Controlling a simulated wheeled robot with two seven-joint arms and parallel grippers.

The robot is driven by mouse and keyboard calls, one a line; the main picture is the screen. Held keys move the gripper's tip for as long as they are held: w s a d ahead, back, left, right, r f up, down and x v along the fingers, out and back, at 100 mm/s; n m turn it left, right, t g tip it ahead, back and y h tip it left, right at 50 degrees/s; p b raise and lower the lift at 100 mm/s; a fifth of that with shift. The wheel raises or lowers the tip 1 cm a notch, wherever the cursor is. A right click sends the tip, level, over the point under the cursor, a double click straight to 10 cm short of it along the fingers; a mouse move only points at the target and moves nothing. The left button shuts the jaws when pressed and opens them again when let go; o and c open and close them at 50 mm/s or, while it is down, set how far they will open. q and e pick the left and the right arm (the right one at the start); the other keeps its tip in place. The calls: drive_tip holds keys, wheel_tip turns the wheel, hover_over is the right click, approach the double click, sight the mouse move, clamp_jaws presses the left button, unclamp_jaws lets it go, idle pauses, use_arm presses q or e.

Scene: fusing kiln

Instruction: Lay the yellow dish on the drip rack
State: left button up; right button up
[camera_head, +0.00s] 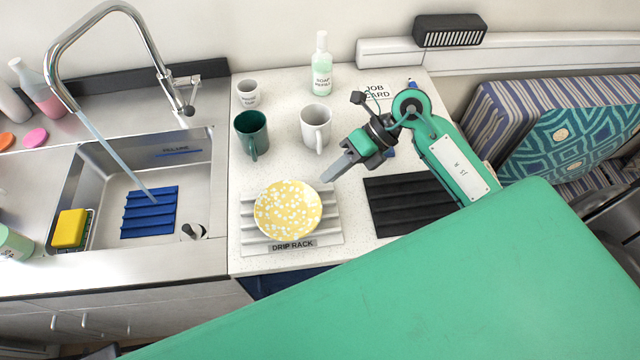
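The yellow dish (288,209) with white spots lies on the light ribbed drip rack (249,238), which carries a "DRIP RACK" label at its front. The dish covers most of the rack's middle and looks roughly flat. My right gripper (328,175) is just beyond the dish's upper right rim, its grey fingers pointing down and left. The fingers overlap each other from this side, so I cannot tell whether they are open or shut, or whether they touch the rim. My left gripper is not in view.
A black ribbed mat (408,204) lies right of the rack. A green mug (252,133), a white mug (315,127), a small cup (248,93) and a soap bottle (321,68) stand behind. The sink (100,190) with its running tap is at left.

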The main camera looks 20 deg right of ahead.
drive_tip(key=b+v, duration=0.1)
drive_tip(key=v, duration=0.5)
drive_tip(key=shift+d+r, duration=0.15)
drive_tip(key=shift+r, duration=0.05)
